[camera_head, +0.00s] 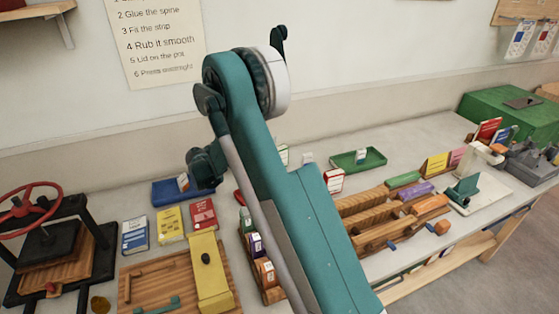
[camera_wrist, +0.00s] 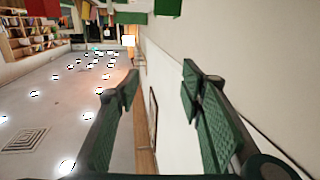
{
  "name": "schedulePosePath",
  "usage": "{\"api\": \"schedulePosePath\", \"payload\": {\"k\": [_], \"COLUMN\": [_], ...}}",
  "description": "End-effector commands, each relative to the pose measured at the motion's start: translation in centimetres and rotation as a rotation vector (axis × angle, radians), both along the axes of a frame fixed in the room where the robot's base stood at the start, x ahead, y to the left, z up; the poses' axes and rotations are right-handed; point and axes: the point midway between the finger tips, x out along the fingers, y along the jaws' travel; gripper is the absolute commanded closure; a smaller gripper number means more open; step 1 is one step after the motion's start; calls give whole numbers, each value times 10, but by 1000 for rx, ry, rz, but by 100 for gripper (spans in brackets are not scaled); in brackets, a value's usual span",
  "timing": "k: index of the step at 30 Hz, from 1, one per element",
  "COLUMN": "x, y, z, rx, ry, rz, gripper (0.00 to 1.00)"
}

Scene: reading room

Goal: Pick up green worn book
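No book in view can be surely picked out as the green worn book. In the head view my raised arm hides the middle of the table.
Blue (camera_head: 135,235), yellow (camera_head: 171,225) and red (camera_head: 203,214) books lie at the left, near a press with a red wheel (camera_head: 28,205). A green tray (camera_head: 358,159) and wooden racks (camera_head: 385,218) are right of my arm. A large green box (camera_head: 510,118) stands far right.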

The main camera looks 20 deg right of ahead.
Motion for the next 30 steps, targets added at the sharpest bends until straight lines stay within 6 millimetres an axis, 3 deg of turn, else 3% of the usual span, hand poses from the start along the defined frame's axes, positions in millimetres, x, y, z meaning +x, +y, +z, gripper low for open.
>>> {"api": "schedulePosePath", "payload": {"k": [4,20,30], "x": [4,4,4], "y": [4,5,5], "z": [-9,-14,-51], "rx": [-20,-25,-25], "ry": [-29,-38,-38], "rz": [-7,-9,-9], "gripper": [62,62,62]}}
